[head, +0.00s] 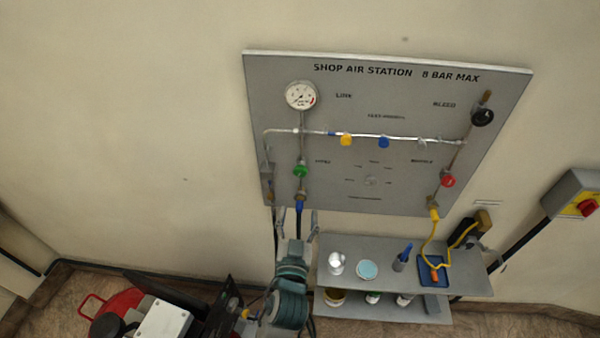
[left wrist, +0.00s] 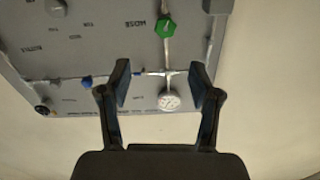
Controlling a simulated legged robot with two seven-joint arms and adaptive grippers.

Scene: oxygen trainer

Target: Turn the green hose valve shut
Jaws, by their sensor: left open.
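The green hose valve (head: 300,171) is a small green knob on the left pipe of the grey panel, below the gauge. It also shows in the left wrist view (left wrist: 164,28), where the panel appears upside down and the knob lies beyond the fingertips. My left gripper (head: 297,216) is open and empty, just below the green valve in the head view, with its two fingers spread. In the left wrist view its fingers (left wrist: 160,75) stand apart, with the gauge seen between them; they do not surround the valve. My right gripper is not in view.
The panel (head: 400,190) also carries a gauge (head: 301,96), a yellow knob (head: 346,140), a blue knob (head: 383,142), a red knob (head: 448,181) and a black knob (head: 483,116). A grey shelf (head: 465,281) with small items and a yellow hose (head: 428,246) stands right of my arm.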

